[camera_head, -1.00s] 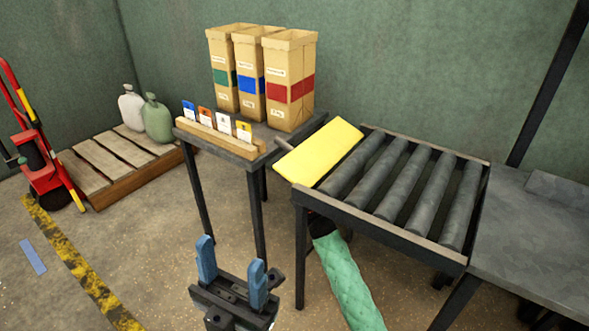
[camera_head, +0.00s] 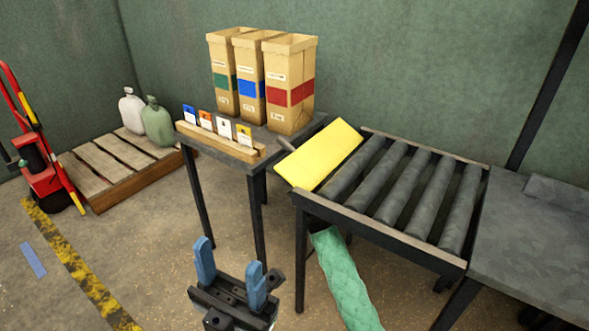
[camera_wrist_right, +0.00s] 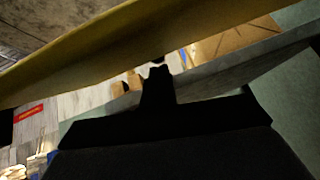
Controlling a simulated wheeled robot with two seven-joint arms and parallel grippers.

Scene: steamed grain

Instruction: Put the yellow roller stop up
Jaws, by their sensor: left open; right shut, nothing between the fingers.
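The yellow roller stop (camera_head: 320,155) is a flat plate at the left end of the roller conveyor, sloping, with a short grey rod at its left edge. My right arm, in a green sleeve, reaches up beneath that end of the conveyor; its gripper is hidden in the head view. In the right wrist view my right gripper (camera_wrist_right: 157,77) is a dark, shut shape. The yellow stop (camera_wrist_right: 120,45) crosses close above it there; I cannot tell whether they touch. My left gripper (camera_head: 231,277) is open and empty, with blue fingers, low in front of the small table.
The roller conveyor (camera_head: 385,228) stands beside a grey bench (camera_head: 535,245). The small table (camera_head: 222,153) carries three tall cartons (camera_head: 290,75) and a card rack (camera_head: 225,143).

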